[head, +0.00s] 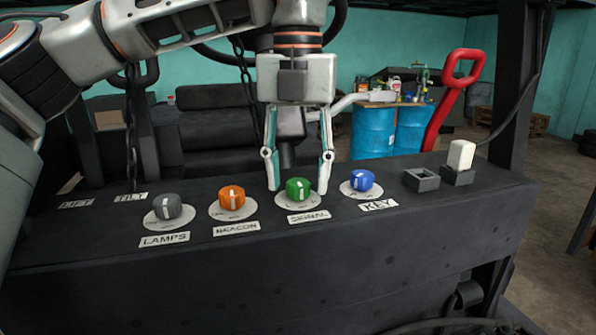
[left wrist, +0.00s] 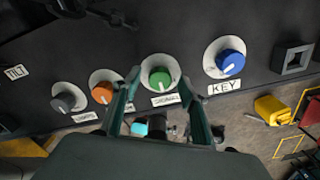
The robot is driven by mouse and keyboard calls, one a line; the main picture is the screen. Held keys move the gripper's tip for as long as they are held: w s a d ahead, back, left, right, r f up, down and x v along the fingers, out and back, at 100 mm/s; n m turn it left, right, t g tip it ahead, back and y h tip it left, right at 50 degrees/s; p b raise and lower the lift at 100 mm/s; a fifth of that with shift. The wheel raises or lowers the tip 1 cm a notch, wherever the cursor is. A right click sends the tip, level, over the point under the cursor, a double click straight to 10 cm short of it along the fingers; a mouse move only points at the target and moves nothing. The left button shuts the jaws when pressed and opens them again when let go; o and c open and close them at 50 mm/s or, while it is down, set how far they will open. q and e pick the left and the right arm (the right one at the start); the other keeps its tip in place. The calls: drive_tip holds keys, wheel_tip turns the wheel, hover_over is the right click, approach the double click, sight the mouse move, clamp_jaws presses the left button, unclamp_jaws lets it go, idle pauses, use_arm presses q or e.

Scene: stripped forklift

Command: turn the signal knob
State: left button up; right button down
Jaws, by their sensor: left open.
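The signal knob (head: 298,190) is a green knob with a white pointer line, on a round white dial on the dark control panel, with a SIGNAL label (head: 309,217) in front of it. My left gripper (head: 298,188) points down at it, open and empty, with one fingertip at each side of the knob. The left wrist view also shows the green knob (left wrist: 160,78) between the spread fingertips (left wrist: 160,80). I see no clear contact; the exact height of the fingertips over the panel is hard to tell. My right gripper is not in view.
An orange beacon knob (head: 232,198) and a grey lamps knob (head: 168,207) stand to the left. A blue key knob (head: 362,181) is close on the right. Farther right are a square socket (head: 421,180) and a white block (head: 461,156) in a holder. A red handle (head: 455,95) rises behind.

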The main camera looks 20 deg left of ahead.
use_arm(q)
drive_tip(key=shift+c, duration=1.2)
drive_tip(key=c, duration=0.9)
